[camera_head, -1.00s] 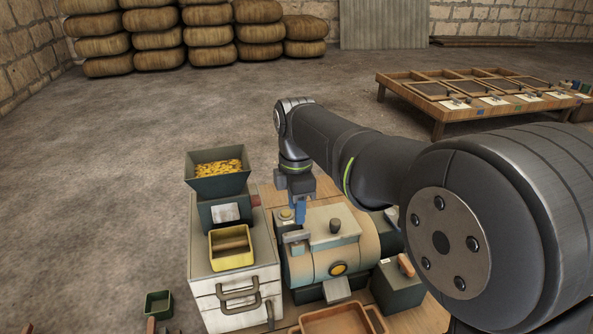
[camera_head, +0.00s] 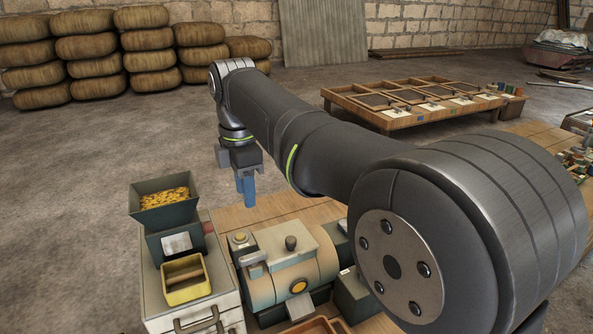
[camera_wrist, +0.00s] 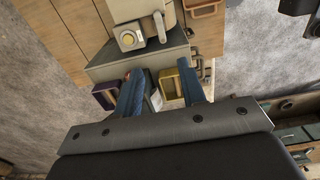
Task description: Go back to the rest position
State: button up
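My gripper (camera_head: 246,192) hangs from my arm with its blue fingers pointing down, in the air above the machine in the head view. In the wrist view my gripper's two blue fingers (camera_wrist: 160,80) are apart with nothing held between them. The cream and tan engine-like machine (camera_head: 290,262) stands on a wooden board, with a dark knob on top and a yellow round button on its front. Part of the same machine shows at the top of the wrist view (camera_wrist: 133,15).
A hopper of yellow pieces (camera_head: 165,200) and a yellow box (camera_head: 187,291) stand on a pale cabinet (camera_head: 152,300) left of the machine. A low wooden table (camera_head: 400,121) stands behind at right. Stacked sacks (camera_head: 88,48) line the back wall. The floor between is clear.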

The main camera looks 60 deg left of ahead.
aim_at(253, 255)
notch_tip(253, 255, down, 18)
jog(key=shift+r, duration=0.2)
dwell(0.6)
notch_tip(253, 255, up, 18)
notch_tip(253, 255, down, 18)
jog(key=shift+f, duration=0.1)
jog(key=m, duration=0.5)
jog(key=shift+m, duration=2.3)
jog(key=shift+r, duration=0.2)
